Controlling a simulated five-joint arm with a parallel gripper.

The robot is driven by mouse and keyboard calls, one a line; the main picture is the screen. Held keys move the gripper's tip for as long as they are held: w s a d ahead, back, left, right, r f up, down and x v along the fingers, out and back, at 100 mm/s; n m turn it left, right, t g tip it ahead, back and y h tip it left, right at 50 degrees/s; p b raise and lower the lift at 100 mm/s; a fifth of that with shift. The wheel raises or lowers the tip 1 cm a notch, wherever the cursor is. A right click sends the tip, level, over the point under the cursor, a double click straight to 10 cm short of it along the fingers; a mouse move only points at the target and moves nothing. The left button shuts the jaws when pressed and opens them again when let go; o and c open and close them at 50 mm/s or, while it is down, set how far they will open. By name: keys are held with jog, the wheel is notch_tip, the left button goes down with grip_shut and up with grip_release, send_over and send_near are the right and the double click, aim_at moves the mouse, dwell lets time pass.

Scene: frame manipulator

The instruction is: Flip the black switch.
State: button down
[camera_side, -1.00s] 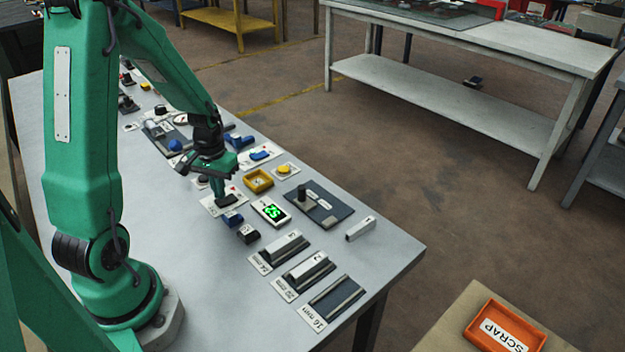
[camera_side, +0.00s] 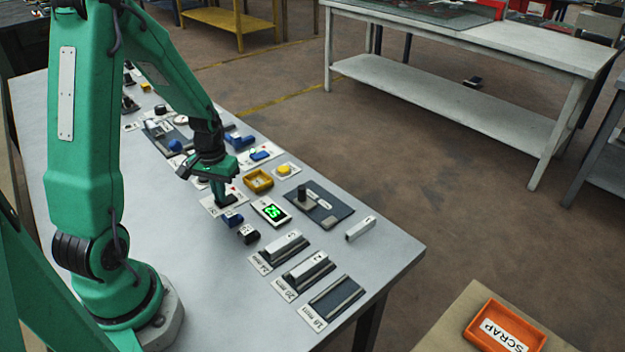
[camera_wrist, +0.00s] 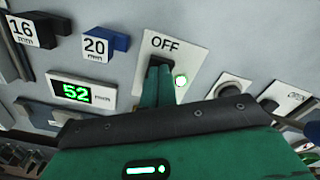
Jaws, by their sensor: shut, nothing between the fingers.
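The same plate (camera_side: 209,206) lies on the bench in the side view, below my gripper. My gripper (camera_wrist: 158,80) is shut and empty, its green fingertips right over the middle of the plate. In the side view my gripper (camera_side: 223,202) points down at the plate. The black switch is mostly hidden behind the fingers, so I cannot tell its position or whether they touch it.
A display (camera_side: 271,212) reading 52 mm is close to the plate. Blue (camera_side: 233,219) and black (camera_side: 248,234) blocks are near it, marked 20 mm and 16 mm in the wrist view. A yellow tray (camera_side: 258,181) and yellow button (camera_side: 284,170) are beyond.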

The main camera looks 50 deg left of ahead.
jog(key=shift+f, duration=0.2)
jog(key=shift+r, duration=3.55)
jog(key=shift+d+r, duration=0.1)
jog(key=s+d+r+m+t, duration=0.2)
jog(key=s+d+r+m, duration=0.1)
jog(key=d+r, duration=0.5)
jog(key=s+d+r+m+t, duration=0.3)
jog(key=d+r, duration=0.5)
jog(key=d, duration=0.1)
jog(key=shift+s+d+t, duration=0.3)
jog(key=shift+s+d, duration=0.1)
jog(key=shift+r, duration=0.1)
